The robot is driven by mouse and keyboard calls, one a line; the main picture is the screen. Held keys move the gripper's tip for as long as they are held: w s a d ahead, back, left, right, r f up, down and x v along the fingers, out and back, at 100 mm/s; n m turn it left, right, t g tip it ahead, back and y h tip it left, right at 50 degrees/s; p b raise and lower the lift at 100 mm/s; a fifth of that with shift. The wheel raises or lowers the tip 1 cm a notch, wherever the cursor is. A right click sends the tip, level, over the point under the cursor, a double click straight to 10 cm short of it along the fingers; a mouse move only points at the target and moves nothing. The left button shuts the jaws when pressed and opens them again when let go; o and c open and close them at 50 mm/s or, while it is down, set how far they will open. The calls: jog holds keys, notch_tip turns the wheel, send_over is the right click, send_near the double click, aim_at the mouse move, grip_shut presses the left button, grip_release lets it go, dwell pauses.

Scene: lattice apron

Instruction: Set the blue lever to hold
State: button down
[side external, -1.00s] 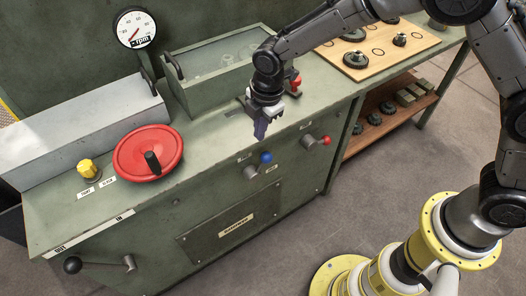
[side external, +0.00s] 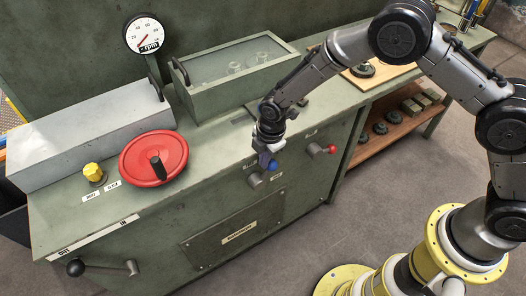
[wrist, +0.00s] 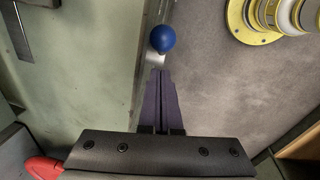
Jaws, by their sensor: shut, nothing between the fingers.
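The blue lever has a round blue knob (side external: 271,166) on a grey hub (side external: 256,180) on the green cabinet's front, just below the bench edge. Small white labels (side external: 277,177) sit beside it, too small to read. My gripper (side external: 264,158) is right at the knob, just above and behind it in the side view. In the wrist view the blue knob (wrist: 163,39) lies just beyond the tips of my shut, dark fingers (wrist: 161,73). Nothing is between the fingers. I cannot tell whether they touch the knob.
A red-knobbed lever (side external: 332,149) stands to the right on the same front. A red handwheel (side external: 153,158), yellow knob (side external: 93,172), glass-topped box (side external: 235,75) and rpm dial (side external: 142,33) are on the bench. A red object (wrist: 42,168) shows at the wrist view's lower left. Floor in front is clear.

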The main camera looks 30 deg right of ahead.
aim_at(270, 165)
jog(key=shift+w+d+f, duration=0.2)
jog(key=shift+d+f, duration=0.65)
jog(key=shift+f, duration=0.05)
jog(key=shift+d+f, duration=0.1)
jog(key=shift+d, duration=0.4)
jog(key=shift+d+f, duration=0.3)
jog(key=shift+d, duration=0.3)
jog(key=shift+d+f, duration=0.3)
jog(key=shift+d, duration=0.3)
jog(key=shift+d+f, duration=1.35)
jog(key=shift+d, duration=0.15)
jog(key=s+d+r, duration=0.2)
jog(key=d+r, duration=0.4)
jog(key=r, duration=0.5)
jog(key=shift+r, duration=0.25)
